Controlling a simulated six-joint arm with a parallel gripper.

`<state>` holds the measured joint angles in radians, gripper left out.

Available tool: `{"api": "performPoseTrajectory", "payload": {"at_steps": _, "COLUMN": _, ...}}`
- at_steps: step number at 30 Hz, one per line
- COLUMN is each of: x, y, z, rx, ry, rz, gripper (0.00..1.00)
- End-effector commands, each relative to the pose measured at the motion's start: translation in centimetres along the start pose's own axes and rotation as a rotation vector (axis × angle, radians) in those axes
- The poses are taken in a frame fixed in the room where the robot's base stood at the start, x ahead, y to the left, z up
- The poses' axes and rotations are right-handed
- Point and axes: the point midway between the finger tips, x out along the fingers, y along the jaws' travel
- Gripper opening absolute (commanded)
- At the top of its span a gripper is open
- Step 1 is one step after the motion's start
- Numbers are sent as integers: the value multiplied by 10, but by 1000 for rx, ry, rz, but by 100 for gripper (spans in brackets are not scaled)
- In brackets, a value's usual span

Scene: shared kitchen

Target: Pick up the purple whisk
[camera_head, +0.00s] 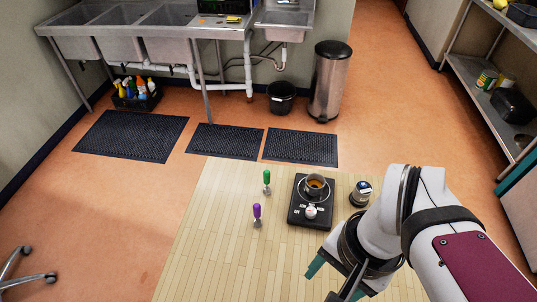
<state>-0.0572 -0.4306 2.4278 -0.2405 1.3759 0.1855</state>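The purple whisk (257,211) stands upright on the light wooden table, left of centre, with its purple handle up and its metal end down. A similar green whisk (267,177) stands just behind it. My gripper (335,283) is at the bottom of the picture, to the right of and nearer than the purple whisk, and clear of it. Its teal-tipped fingers appear spread apart, with nothing seen between them. The nearer finger is partly cut off by the frame's bottom edge.
On the wooden table (215,255), a black appliance (297,214) bears a metal cup (315,187) and a small white item (311,211). A small dark-and-silver jar (361,191) stands right of it. The table's left and front areas are clear. Sinks and a bin (330,82) stand behind.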

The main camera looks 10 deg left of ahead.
Motion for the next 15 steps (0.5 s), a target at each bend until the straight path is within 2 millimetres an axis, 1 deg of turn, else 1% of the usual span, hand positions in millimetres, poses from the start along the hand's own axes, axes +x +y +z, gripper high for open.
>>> {"api": "performPoseTrajectory", "payload": {"at_steps": 1, "x": -7, "y": -27, "z": -20, "rx": 59, "ry": 4, "rz": 21, "gripper": 60}}
{"api": "performPoseTrajectory", "payload": {"at_steps": 2, "x": -10, "y": -48, "z": -34, "rx": 115, "ry": 12, "rz": 33, "gripper": 60}}
{"api": "performPoseTrajectory", "payload": {"at_steps": 3, "x": -12, "y": -78, "z": -51, "rx": 193, "ry": 29, "rz": 45, "gripper": 60}}
{"api": "performPoseTrajectory", "payload": {"at_steps": 4, "x": -10, "y": -101, "z": -61, "rx": 251, "ry": 41, "rz": 53, "gripper": 60}}
{"api": "performPoseTrajectory", "payload": {"at_steps": 5, "x": -7, "y": -124, "z": -70, "rx": 307, "ry": 55, "rz": 57, "gripper": 60}}
{"api": "performPoseTrajectory", "payload": {"at_steps": 6, "x": 0, "y": -153, "z": -79, "rx": 376, "ry": 72, "rz": 60, "gripper": 60}}
{"api": "performPoseTrajectory", "payload": {"at_steps": 9, "x": 19, "y": -209, "z": -89, "rx": 511, "ry": 108, "rz": 56, "gripper": 60}}
{"api": "performPoseTrajectory", "payload": {"at_steps": 10, "x": 24, "y": -220, "z": -90, "rx": 540, "ry": 116, "rz": 54, "gripper": 60}}
{"api": "performPoseTrajectory", "payload": {"at_steps": 12, "x": 33, "y": -235, "z": -92, "rx": 583, "ry": 127, "rz": 50, "gripper": 60}}
{"api": "performPoseTrajectory", "payload": {"at_steps": 14, "x": 43, "y": -239, "z": -92, "rx": 599, "ry": 130, "rz": 50, "gripper": 60}}
{"api": "performPoseTrajectory", "payload": {"at_steps": 15, "x": 52, "y": -238, "z": -93, "rx": 602, "ry": 129, "rz": 50, "gripper": 60}}
